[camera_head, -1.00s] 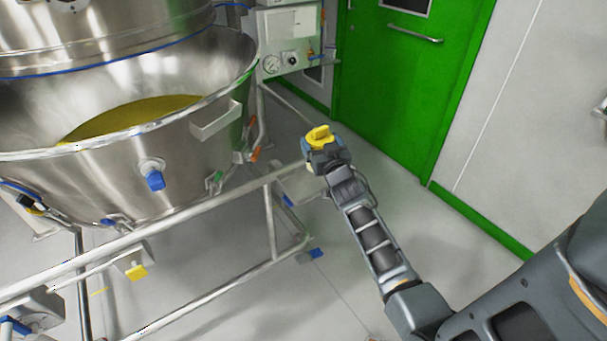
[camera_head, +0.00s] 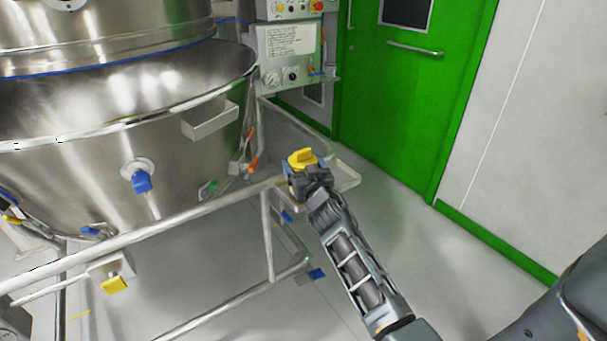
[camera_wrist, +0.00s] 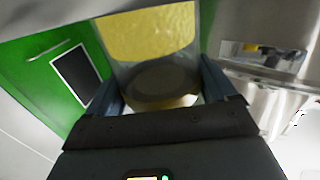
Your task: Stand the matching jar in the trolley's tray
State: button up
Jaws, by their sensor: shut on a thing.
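My gripper (camera_head: 304,177) is shut on a jar with a yellow top (camera_head: 302,157); its body is mostly hidden by the fingers in the head view. In the wrist view, the jar (camera_wrist: 152,35) stands between the two fingers (camera_wrist: 165,88), with yellow showing through a clear wall and a dark round part near the jaws. The trolley's tray (camera_head: 347,178) is a shallow metal tray just right of and behind the gripper. The gripper and jar overlap its left part in the picture. I cannot tell whether the jar touches the tray.
A large steel bowl (camera_head: 80,125) on a tubular frame (camera_head: 150,232) fills the left. A control panel (camera_head: 290,50) stands behind the tray. A green door (camera_head: 405,85) is at the back. The floor (camera_head: 400,235) to the right is clear.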

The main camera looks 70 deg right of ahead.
jog(key=shift+f, duration=0.15)
jog(key=shift+f, duration=0.15)
jog(key=o, duration=1.8)
